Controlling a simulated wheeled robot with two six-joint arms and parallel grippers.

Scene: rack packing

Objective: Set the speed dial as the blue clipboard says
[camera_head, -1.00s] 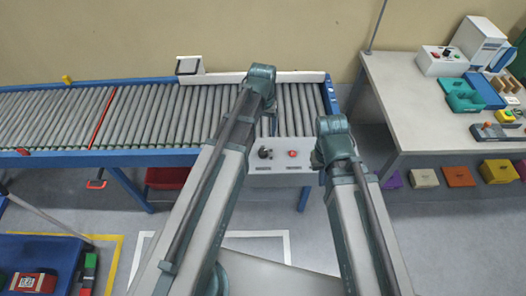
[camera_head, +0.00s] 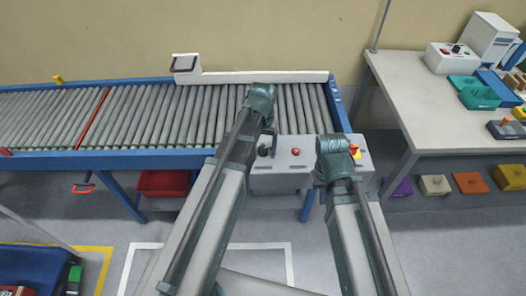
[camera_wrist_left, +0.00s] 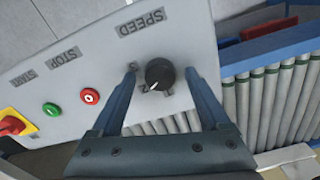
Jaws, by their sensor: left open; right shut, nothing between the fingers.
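The speed dial (camera_wrist_left: 159,75) is a round black knob on the grey control box (camera_head: 272,182), under the printed word SPEED. Its white pointer mark points down and slightly left in the left wrist view. In the head view the dial (camera_head: 262,150) is by my left arm. My right gripper is hidden behind its own arm. I cannot make out a blue clipboard.
The box also carries a red button (camera_wrist_left: 90,96), a green button (camera_wrist_left: 51,109) and a red-and-yellow switch (camera_wrist_left: 14,124). A roller conveyor (camera_head: 200,115) lies behind the box. A workbench (camera_head: 430,120) with several objects stands at right.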

